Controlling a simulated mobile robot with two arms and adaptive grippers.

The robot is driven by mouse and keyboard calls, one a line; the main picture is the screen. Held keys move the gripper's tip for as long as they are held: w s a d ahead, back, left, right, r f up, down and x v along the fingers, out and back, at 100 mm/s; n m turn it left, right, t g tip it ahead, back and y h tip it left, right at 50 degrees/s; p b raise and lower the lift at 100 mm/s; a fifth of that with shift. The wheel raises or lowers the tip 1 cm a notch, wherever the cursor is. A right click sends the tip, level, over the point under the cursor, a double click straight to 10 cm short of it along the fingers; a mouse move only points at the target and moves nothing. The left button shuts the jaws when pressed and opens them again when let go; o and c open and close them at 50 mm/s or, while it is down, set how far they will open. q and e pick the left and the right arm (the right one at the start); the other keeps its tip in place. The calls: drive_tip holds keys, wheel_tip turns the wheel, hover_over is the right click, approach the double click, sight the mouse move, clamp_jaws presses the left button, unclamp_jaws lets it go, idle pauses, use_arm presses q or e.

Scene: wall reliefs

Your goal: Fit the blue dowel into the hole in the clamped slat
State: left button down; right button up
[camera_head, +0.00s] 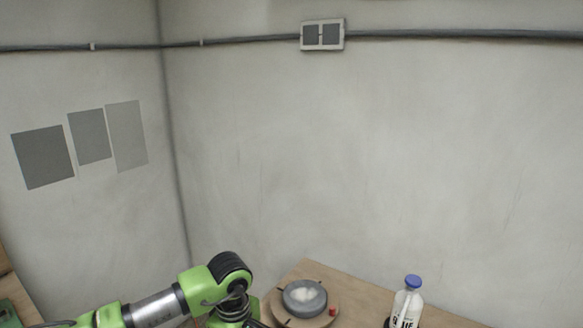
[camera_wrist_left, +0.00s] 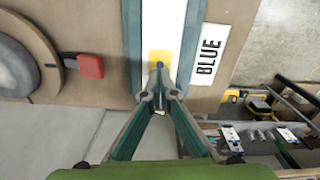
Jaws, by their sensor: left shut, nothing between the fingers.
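My left gripper (camera_wrist_left: 159,78) is shut and empty in the left wrist view. Its fingertips meet at a yellow patch (camera_wrist_left: 161,64) on a white strip with teal sides (camera_wrist_left: 172,25); I cannot tell whether they touch it. A white label reading BLUE (camera_wrist_left: 209,55) lies right of the strip. I cannot make out the blue dowel, the clamped slat or its hole in either view. In the head view my left arm comes in at the bottom left, and its gripper is not clearly visible. My right gripper is in neither view.
A cluttered shelf (camera_wrist_left: 262,136) lies beyond the table edge in the wrist view.

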use_arm(q)
drive_tip(key=shift+f+b, duration=0.4)
drive_tip(key=shift+b, duration=0.1)
drive_tip(key=shift+r, duration=0.1)
drive_tip(key=shift+r+p, duration=0.3)
drive_tip(key=shift+r, duration=0.35)
drive_tip(key=shift+r+p, duration=0.35)
drive_tip(key=shift+r, duration=0.95)
